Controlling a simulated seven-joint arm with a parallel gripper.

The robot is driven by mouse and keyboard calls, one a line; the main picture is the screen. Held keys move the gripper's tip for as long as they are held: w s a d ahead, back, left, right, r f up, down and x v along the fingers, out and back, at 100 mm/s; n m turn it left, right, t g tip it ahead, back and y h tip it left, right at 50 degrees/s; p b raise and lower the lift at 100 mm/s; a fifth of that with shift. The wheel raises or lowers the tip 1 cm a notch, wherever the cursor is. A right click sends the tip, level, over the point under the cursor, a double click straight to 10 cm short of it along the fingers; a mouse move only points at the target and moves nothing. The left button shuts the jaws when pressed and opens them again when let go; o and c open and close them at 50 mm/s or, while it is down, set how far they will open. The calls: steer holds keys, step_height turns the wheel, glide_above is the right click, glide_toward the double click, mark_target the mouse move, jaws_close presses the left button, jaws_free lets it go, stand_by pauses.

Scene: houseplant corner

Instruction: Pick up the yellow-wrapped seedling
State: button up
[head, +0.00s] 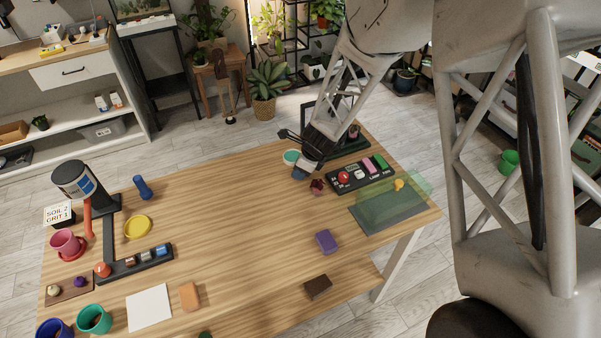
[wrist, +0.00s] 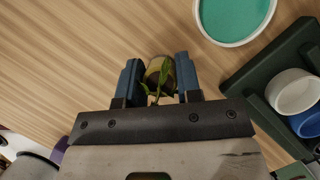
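The yellow-wrapped seedling (wrist: 154,66) shows in the wrist view, a small tan-yellow root wrap with green leaves lying toward my gripper. It sits between the two blue fingers of my gripper (wrist: 160,75), near their tips. The fingers stand close on both sides of the wrap, and I cannot tell whether they touch it. In the head view my gripper (head: 302,171) is low over the far edge of the wooden table, and the seedling is hidden there.
In the head view, a dark control panel (head: 346,184) and a translucent green cover (head: 408,196) lie to the right. The table's middle is clear.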

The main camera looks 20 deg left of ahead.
steer(key=c, duration=0.4)
steer(key=shift+r, duration=0.15)
steer(key=shift+r, duration=1.4)
steer(key=shift+s+d+r, duration=0.1)
steer(key=shift+s+r, duration=0.1)
steer(key=shift+r, duration=0.1)
steer(key=s+d, duration=0.3)
steer(key=s, duration=0.1)
steer(key=s+d+r, duration=0.1)
steer(key=s+d, duration=0.2)
steer(key=s, duration=0.1)
steer(key=s+d, duration=0.3)
steer(key=s, duration=0.1)
steer(key=shift+s+r, duration=0.15)
steer(key=shift+s, duration=0.2)
steer(key=w+a, duration=0.4)
steer(key=w, duration=0.2)
steer(key=w+a+r, duration=0.1)
steer(key=w+a, duration=0.4)
steer(key=w, duration=0.2)
steer(key=w+a+r, duration=0.1)
steer(key=w+a, duration=0.4)
steer(key=w, duration=0.1)
steer(key=shift+w+a, duration=0.25)
steer(key=shift+w, duration=0.1)
